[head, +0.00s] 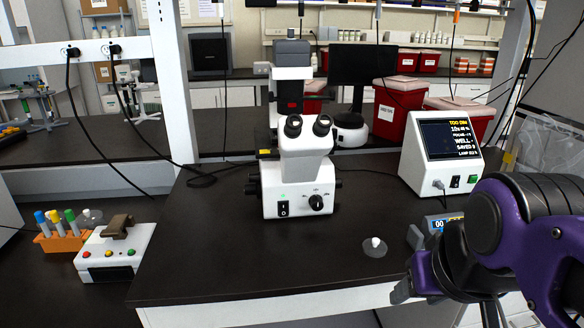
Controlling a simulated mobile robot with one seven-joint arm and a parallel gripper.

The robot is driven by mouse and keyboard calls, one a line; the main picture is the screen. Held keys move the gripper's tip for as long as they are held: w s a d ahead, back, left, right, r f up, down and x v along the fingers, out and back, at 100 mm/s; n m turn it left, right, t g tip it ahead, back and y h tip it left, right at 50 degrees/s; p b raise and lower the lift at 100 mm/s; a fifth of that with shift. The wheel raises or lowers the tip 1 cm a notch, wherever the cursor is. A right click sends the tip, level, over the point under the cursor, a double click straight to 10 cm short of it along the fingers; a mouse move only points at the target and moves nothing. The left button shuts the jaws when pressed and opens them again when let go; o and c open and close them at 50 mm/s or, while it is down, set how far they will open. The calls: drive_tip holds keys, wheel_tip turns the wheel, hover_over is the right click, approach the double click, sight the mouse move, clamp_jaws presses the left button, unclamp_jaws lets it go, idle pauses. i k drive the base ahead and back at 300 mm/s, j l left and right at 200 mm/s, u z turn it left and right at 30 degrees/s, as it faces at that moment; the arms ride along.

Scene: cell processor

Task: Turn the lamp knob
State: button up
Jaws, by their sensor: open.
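The lamp knob (316,202) is a black round dial on the right of the white front base of the microscope (302,165). My gripper (420,278) is at the lower right, at the end of my purple and black arm. It is open, above the bench's front right edge, and well apart from the knob. Its fingers are small and partly hidden by the arm. Nothing is seen held.
A white monitor box (440,150) reads "TOO DIM". A grey disc with a white peg (374,247) lies on the dark bench (230,265). A white box with coloured buttons (113,253) and a tube rack (62,238) stand left.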

sight(254, 178)
drive_tip(key=j, duration=0.4)
drive_tip(key=k+j, duration=0.15)
drive_tip(key=j, duration=0.7)
drive_tip(key=k+j+z, duration=0.1)
drive_tip(key=j, duration=0.3)
